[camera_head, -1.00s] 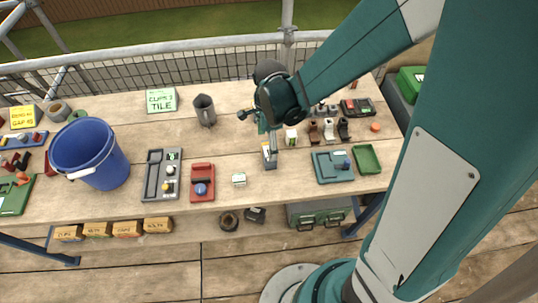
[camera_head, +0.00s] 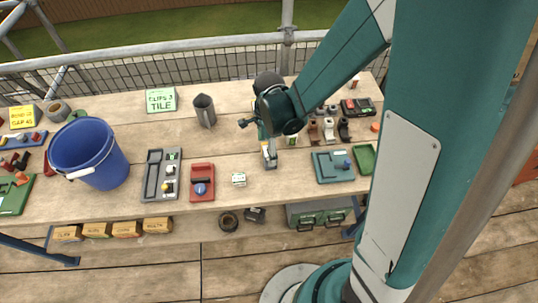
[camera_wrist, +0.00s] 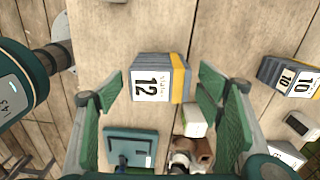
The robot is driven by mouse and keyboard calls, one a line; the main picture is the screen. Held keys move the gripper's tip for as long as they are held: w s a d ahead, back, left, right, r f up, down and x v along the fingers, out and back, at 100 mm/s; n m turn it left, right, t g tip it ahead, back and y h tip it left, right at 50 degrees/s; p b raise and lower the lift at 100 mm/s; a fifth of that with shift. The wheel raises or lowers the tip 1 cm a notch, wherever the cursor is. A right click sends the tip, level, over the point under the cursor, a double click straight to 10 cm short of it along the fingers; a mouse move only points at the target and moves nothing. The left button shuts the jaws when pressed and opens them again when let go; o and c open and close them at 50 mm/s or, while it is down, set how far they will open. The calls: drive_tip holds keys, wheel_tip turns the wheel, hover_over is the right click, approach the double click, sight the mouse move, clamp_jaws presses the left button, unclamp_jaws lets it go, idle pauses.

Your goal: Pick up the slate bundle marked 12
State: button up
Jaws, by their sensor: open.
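The slate bundle marked 12 (camera_wrist: 158,80) is a grey stack with a yellow strip and a white number label. It stands on the bench, and in the head view (camera_head: 270,158) its upper part is partly hidden by my gripper. My gripper (camera_wrist: 158,90) is open, with one green finger on each side of the bundle in the wrist view. In the head view my gripper (camera_head: 266,139) is right above the bundle. I cannot tell how far down the fingers reach beside it, and no contact shows.
Another slate bundle marked 10 (camera_wrist: 278,74) stands to the right in the wrist view. A white block (camera_wrist: 194,120) and brown pieces (camera_wrist: 200,150) are close to the right finger. A teal tray (camera_head: 322,172) lies to the right. Bare bench lies left of the bundle.

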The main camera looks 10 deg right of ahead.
drive_tip(key=shift+f, duration=0.5)
drive_tip(key=c, duration=1.3)
drive_tip(key=shift+r, duration=0.2)
drive_tip(key=shift+r+p, duration=0.55)
drive_tip(key=shift+r, duration=4.25)
